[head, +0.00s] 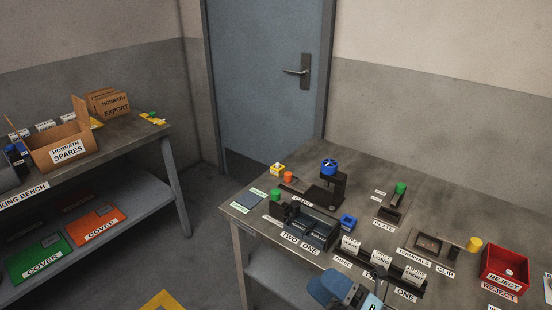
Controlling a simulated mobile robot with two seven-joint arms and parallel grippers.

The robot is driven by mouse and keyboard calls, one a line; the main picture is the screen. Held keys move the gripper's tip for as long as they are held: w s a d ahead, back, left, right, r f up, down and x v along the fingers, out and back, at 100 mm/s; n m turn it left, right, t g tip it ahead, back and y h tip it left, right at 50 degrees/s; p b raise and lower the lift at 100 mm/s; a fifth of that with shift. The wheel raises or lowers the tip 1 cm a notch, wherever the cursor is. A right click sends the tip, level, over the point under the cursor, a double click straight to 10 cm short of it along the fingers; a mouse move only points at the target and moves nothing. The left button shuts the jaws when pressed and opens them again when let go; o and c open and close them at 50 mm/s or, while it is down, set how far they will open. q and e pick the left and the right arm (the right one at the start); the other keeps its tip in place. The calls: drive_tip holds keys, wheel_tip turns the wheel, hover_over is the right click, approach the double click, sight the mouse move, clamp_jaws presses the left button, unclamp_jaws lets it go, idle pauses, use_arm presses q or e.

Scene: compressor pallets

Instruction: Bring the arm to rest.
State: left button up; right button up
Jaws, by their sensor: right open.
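My left gripper is not in this view.
A black stand with a blue top (329,167), a dark two-part tray (313,226) and a red reject bin (503,269) are on the workbench. A packing bench (125,139) with cardboard boxes stands at left. Floor is clear between the benches.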

drive_tip(key=d+f+m+t+h, duration=0.55)
drive_tip(key=f+m+h, duration=0.5)
drive_tip(key=m, duration=0.75)
drive_tip(key=s+d+f+m+g+h, duration=0.2)
drive_tip(key=s+f+m+g, duration=0.1)
drive_tip(key=s+f+m, duration=0.3)
drive_tip(key=s+d+f+m+g+h, duration=0.25)
drive_tip(key=s+f+m+g, duration=0.2)
drive_tip(key=f, duration=0.25)
use_arm(q)
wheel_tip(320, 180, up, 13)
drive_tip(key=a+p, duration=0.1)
drive_tip(key=p, duration=1.4)
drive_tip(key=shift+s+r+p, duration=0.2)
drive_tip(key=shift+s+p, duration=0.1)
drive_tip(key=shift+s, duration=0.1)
use_arm(e)
wheel_tip(320, 180, up, 13)
drive_tip(key=s, duration=0.1)
drive_tip(key=shift+d+t+h, duration=0.3)
drive_tip(key=shift+t, duration=0.1)
drive_tip(key=shift+f+m, duration=0.1)
drive_tip(key=shift+m, duration=0.15)
